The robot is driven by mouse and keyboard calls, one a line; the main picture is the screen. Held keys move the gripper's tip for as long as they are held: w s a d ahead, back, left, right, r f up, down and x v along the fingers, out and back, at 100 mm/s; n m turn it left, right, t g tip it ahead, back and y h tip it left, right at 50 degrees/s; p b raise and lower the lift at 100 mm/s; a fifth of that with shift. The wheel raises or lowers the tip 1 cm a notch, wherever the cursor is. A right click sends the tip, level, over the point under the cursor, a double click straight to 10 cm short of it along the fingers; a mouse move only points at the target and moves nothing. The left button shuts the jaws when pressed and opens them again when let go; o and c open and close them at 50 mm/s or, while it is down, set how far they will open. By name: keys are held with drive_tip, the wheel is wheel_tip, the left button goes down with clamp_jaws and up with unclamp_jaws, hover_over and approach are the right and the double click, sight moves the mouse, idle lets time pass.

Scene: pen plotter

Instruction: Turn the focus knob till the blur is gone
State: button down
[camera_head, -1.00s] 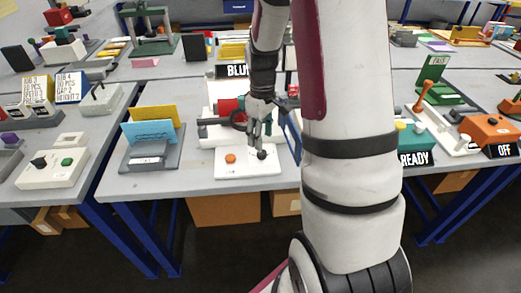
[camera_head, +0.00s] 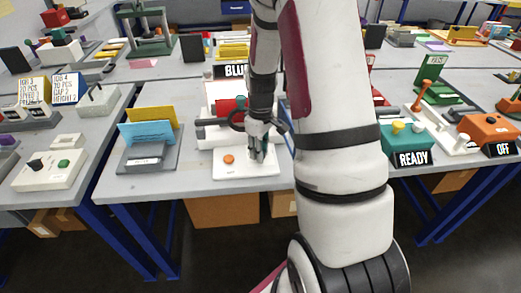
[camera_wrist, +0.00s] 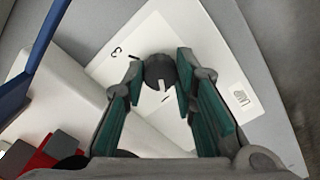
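The focus knob (camera_wrist: 160,73) is dark and round with a white pointer line. It stands on a white panel (camera_wrist: 222,75), which also shows in the head view (camera_head: 232,171). My gripper (camera_head: 257,157) points down at the panel and hides the knob in the head view. In the wrist view my gripper (camera_wrist: 160,68) has its fingers apart, one on each side of the knob, with a slight gap at the left; whether the right finger touches cannot be told. A black sign (camera_head: 234,71) behind reads "BLUR", partly covered by my arm.
An orange button (camera_head: 229,159) sits on the panel left of my gripper. A white and red device (camera_head: 222,108) stands just behind. A holder with blue and yellow cards (camera_head: 148,132) is at left, and a green "READY" box (camera_head: 412,158) at right.

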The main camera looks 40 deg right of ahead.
drive_tip(key=shift+m, duration=0.4)
drive_tip(key=m, duration=0.5)
drive_tip(key=shift+m, duration=0.3)
drive_tip(key=m, duration=0.5)
drive_tip(key=shift+m, duration=0.3)
drive_tip(key=c, duration=1.3)
unclamp_jaws()
drive_tip(key=shift+r, duration=0.1)
wheel_tip(320, 180, up, 12)
